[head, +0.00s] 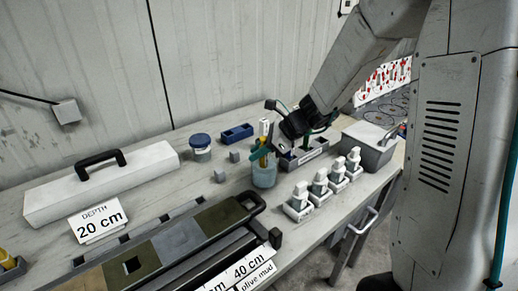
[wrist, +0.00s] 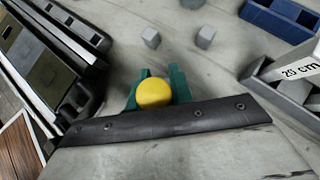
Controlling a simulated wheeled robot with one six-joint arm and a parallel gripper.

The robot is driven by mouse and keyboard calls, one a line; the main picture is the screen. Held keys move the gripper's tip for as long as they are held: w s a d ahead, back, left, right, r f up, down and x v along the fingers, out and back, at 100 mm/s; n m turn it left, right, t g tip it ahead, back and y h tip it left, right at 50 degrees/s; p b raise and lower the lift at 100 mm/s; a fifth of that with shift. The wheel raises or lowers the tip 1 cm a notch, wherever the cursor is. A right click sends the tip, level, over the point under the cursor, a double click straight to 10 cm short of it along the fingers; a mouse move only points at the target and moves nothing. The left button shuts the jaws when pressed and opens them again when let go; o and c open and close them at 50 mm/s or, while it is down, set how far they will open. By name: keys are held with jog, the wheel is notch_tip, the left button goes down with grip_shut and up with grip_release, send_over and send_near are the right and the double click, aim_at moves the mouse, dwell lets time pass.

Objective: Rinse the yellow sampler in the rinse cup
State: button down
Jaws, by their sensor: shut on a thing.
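My gripper (head: 268,150) has green fingers and is shut on the yellow sampler (head: 263,161).
The core liner trays (head: 185,240) lie in front, with small grey cubes (head: 220,175) nearby.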

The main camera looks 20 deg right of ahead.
jog(key=shift+r, duration=0.2)
jog(key=shift+r, duration=0.5)
jog(key=shift+f, duration=0.15)
jog(key=shift+f, duration=0.55)
jog(key=shift+r, duration=0.7)
jog(key=shift+f, duration=0.15)
jog(key=shift+f, duration=0.55)
jog(key=shift+r, duration=0.1)
